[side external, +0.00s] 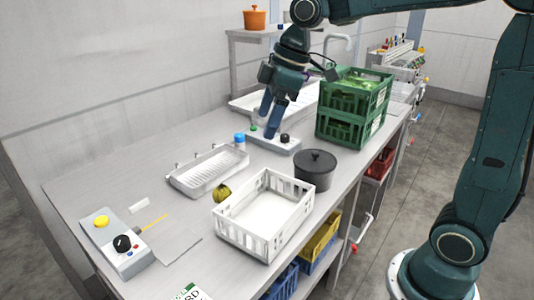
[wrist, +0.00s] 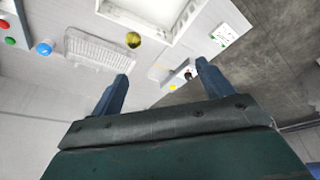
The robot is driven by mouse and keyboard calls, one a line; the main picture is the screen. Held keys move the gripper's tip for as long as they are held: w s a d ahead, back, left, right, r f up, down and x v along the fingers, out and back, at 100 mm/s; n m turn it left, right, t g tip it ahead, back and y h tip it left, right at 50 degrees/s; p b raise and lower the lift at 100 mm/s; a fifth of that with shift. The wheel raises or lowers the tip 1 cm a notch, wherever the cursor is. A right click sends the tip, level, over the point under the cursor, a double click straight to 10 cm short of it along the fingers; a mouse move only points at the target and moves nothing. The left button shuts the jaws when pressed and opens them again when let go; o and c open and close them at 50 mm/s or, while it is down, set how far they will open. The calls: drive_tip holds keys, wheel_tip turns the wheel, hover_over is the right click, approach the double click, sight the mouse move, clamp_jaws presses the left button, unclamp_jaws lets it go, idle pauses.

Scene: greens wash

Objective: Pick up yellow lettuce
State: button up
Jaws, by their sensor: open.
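The yellow lettuce (side external: 222,193) is a small round yellow-olive head on the steel counter (side external: 95,185), between the wire drying tray (side external: 208,172) and the white crate (side external: 265,215). It also shows in the wrist view (wrist: 133,40), near the top, beyond my fingers. My gripper (side external: 272,118) is open and empty in the side view, above the counter near a control box, well behind the lettuce. In the wrist view my two blue fingers (wrist: 160,82) are spread apart with nothing between them.
Stacked green crates (side external: 352,105) with greens stand right of my gripper. A dark lidded pot (side external: 315,168) stands behind the white crate. A knobbed box (side external: 124,240) sits front left.

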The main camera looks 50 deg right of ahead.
drive_tip(key=w+d+f+n+g+y, duration=0.1)
drive_tip(key=w+d+f+n+g, duration=0.1)
drive_tip(key=w+f+n, duration=0.6)
drive_tip(key=n+g+y, duration=0.1)
approach(223, 184)
drive_tip(key=r, duration=0.1)
drive_tip(key=shift+d, duration=0.25)
drive_tip(key=shift+x, duration=4.3)
drive_tip(key=shift+a, duration=0.1)
drive_tip(key=shift+x, duration=2.5)
drive_tip(key=shift+s, duration=0.1)
drive_tip(key=shift+c, duration=0.2)
drive_tip(key=c, duration=1.1)
